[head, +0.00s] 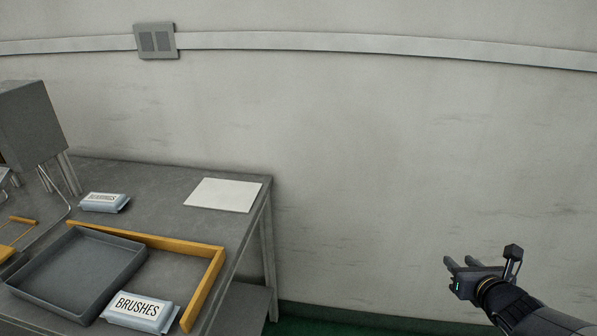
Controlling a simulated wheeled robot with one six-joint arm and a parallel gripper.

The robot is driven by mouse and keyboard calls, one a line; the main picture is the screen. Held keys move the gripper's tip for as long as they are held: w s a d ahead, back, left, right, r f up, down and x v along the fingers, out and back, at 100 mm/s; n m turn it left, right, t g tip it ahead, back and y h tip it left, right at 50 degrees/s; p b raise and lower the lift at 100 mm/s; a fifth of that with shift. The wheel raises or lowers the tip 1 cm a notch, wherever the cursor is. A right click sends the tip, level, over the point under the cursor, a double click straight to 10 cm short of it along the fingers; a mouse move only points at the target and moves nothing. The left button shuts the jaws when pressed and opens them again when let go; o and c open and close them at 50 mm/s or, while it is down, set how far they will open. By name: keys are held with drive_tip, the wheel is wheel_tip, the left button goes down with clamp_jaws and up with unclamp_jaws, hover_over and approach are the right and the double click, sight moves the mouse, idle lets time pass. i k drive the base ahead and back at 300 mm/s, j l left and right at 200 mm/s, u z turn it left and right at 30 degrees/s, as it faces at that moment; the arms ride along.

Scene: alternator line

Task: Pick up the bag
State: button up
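Two pale blue-grey bags are on the grey table (160,185). The near bag (140,312) carries a white label reading BRUSHES and lies by the right front side of the tray, inside the yellow corner rail. The far bag (105,202) lies behind the rail, and its label is too small to read surely. My gripper (458,262) is at the lower right, well to the right of the table and apart from both bags. Its fingers are spread with nothing between them.
A dark grey open tray (75,272) sits empty within the yellow rail (150,240). A white sheet (223,195) lies at the table's back right. A grey box-shaped machine (28,125) stands at the left. Space between table and gripper is clear before the wall.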

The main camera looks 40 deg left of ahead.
sight(104, 203)
drive_tip(key=i+j+u, duration=0.15)
drive_tip(key=u, duration=0.3)
drive_tip(key=i+u, duration=0.65)
drive_tip(key=u, duration=0.3)
drive_tip(key=i+l+u, duration=0.1)
drive_tip(key=i+u, duration=0.2)
drive_tip(key=u, duration=0.15)
drive_tip(key=i+j+u, duration=0.2)
drive_tip(key=i+u, duration=0.85)
drive_tip(key=i, duration=0.1)
